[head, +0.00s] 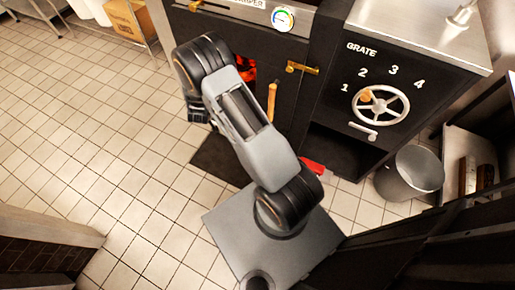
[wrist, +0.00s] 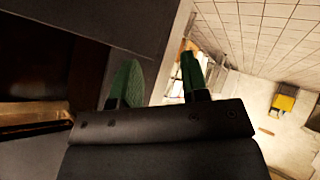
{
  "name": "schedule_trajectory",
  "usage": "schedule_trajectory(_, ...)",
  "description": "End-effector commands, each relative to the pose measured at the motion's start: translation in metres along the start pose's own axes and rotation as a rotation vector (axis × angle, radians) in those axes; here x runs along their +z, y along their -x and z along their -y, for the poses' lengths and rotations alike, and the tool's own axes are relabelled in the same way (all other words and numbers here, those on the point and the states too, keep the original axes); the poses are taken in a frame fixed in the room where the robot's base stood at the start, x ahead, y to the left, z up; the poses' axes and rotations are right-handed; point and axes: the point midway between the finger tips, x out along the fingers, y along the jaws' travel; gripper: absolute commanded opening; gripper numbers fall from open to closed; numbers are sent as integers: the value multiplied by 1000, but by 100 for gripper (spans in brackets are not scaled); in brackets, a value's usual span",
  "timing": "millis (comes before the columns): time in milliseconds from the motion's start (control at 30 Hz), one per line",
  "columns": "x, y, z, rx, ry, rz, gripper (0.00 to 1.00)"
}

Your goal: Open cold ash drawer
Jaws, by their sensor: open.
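I cannot make out a drawer marked as the ash drawer; my arm hides part of the black stove front (head: 290,100) in the head view. A fire glows behind the arm there. My gripper (wrist: 158,75) shows two green fingertips in the wrist view, spread apart with nothing between them. A brass-coloured bar (wrist: 35,114) lies to its left, against a dark recess, apart from the fingers. In the head view the gripper is mostly hidden behind my arm's far end, at the stove's left side.
A grate panel (head: 350,85) with a handwheel (head: 381,105) and numbers stands right of the stove door's brass latch (head: 302,68). A metal bucket (head: 410,174) stands on the floor at right. A red object (head: 313,167) lies near my base. Tiled floor (head: 90,120) is clear at left.

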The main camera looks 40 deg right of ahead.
Motion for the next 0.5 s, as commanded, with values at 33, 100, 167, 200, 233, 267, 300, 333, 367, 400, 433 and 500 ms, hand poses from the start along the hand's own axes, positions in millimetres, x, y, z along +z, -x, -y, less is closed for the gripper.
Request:
schedule_trajectory(33, 48, -39, 18, 66, 46, 25, 42)
schedule_trajectory(100, 95, -71, 27, 172, 115, 51, 42)
schedule_trajectory(167, 136, -93, 33, 260, 182, 79, 42)
schedule_trajectory(200, 162, -104, 37, 316, 227, 99, 42)
schedule_trajectory(233, 182, -111, 39, 357, 261, 114, 42)
schedule_trajectory(267, 200, -117, 41, 395, 296, 131, 42)
schedule_trajectory(300, 224, -123, 43, 444, 340, 152, 42)
schedule_trajectory(333, 240, -126, 44, 478, 373, 168, 42)
schedule_trajectory(367, 255, -129, 45, 510, 404, 184, 42)
schedule_trajectory(400, 274, -131, 46, 548, 444, 204, 42)
schedule_trajectory(433, 287, -132, 47, 574, 471, 217, 42)
schedule_trajectory(500, 311, -134, 49, 626, 529, 245, 42)
